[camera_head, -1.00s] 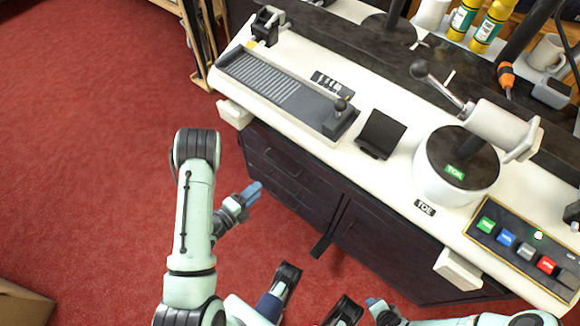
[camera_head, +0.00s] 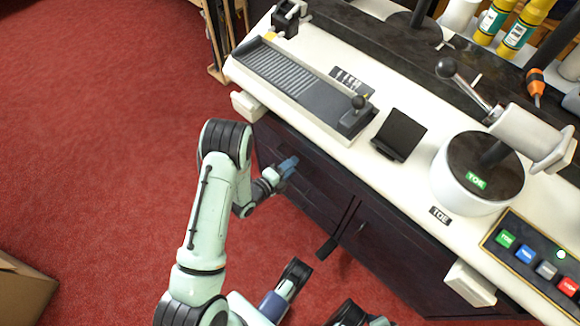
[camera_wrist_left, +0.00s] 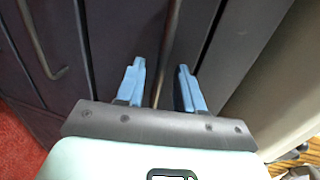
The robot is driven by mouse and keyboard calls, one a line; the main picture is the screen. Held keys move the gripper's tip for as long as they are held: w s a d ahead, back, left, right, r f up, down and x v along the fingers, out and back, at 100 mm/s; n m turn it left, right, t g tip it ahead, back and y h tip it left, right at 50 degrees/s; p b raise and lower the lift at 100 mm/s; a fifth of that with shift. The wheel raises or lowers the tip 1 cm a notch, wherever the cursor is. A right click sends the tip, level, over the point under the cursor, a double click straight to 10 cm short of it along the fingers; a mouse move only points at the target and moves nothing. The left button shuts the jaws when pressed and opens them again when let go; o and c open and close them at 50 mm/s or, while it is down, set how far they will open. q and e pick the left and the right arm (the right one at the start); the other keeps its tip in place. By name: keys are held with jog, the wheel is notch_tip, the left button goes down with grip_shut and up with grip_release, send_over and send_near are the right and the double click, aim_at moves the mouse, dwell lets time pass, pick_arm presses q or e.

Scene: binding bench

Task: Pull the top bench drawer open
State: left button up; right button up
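The dark bench front holds a stack of drawers on its left side in the head view, partly hidden by my left arm. My left gripper (camera_head: 287,168) is at the upper drawer front (camera_head: 318,186). In the left wrist view, its two blue fingers (camera_wrist_left: 160,86) are apart, one on each side of a thin bar handle (camera_wrist_left: 167,45) on the top drawer (camera_wrist_left: 120,40). The handle lies between the fingers with gaps on both sides. The drawer looks closed. A second bar handle (camera_wrist_left: 38,40) shows on the drawer to the left. My right gripper is not seen.
The white bench top (camera_head: 330,140) overhangs the drawers and carries a grey slotted tool (camera_head: 290,75), a black block (camera_head: 399,134) and a button panel (camera_head: 535,262). A cardboard box (camera_head: 22,290) is at lower left.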

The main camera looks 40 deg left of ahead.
pick_arm(q)
grip_shut()
dwell(1.4)
